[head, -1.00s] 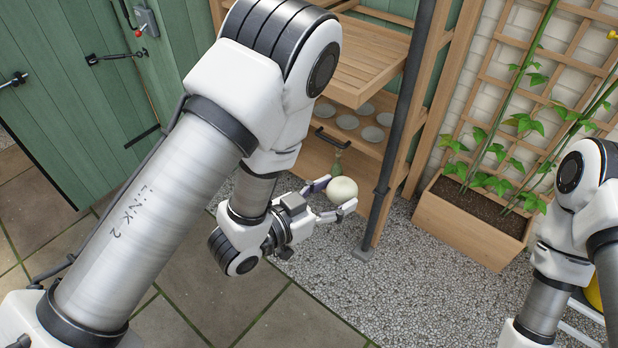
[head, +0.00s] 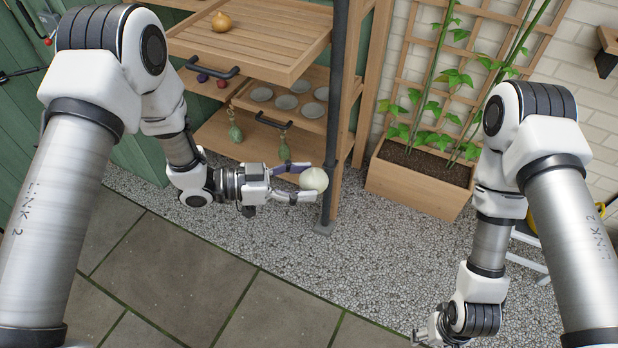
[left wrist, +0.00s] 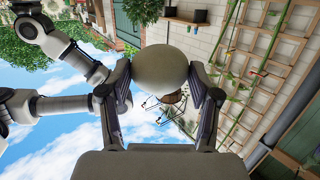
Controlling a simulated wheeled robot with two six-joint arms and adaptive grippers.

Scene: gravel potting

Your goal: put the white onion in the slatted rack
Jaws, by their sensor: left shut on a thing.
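The white onion (head: 314,179) is pale and round. My left gripper (head: 304,181) is shut on it and holds it in the air, in front of the dark upright post and lower than the rack. In the left wrist view the onion (left wrist: 160,68) sits between the two fingertips. The slatted rack (head: 275,42) is a wooden slatted tray with a dark handle at the upper middle of the head view; a brown onion (head: 221,22) lies on it. My right gripper (head: 428,332) is at the bottom edge, partly cut off, and its fingers are unclear.
A dark post (head: 331,140) stands at the rack's right front corner. A planter (head: 415,185) stands right. Gravel and paving are clear.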

